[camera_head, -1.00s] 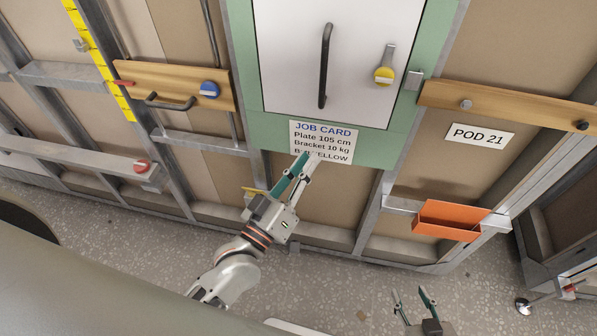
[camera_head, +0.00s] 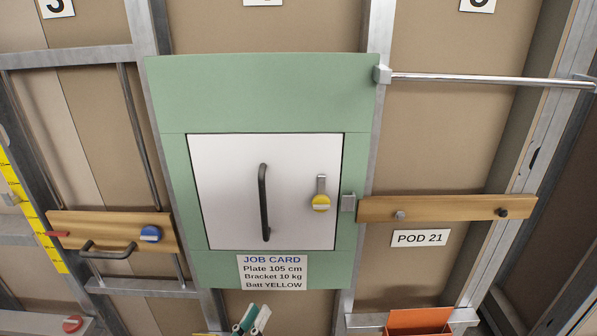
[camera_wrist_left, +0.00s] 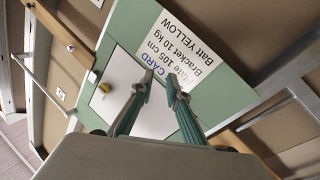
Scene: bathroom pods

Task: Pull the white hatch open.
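The white hatch (camera_head: 224,190) sits flush and shut in a green panel (camera_head: 262,95). It has a dark vertical bar handle (camera_head: 264,202) near its middle and a yellow-knobbed latch (camera_head: 321,200) at its right side. My left gripper (camera_head: 252,316) shows only its fingertips at the bottom edge of the head view, below the job card. In the left wrist view its two fingers (camera_wrist_left: 159,80) are apart and empty, in front of the card. The hatch (camera_wrist_left: 126,85) also shows there, partly hidden by a finger. My right gripper is not in view.
The job card (camera_head: 272,271) is below the hatch. A wooden board with a dark handle and blue knob (camera_head: 150,234) is at left. Another board (camera_head: 448,208) is at right, under a metal rail (camera_head: 480,80). An orange tray (camera_head: 420,320) is at lower right.

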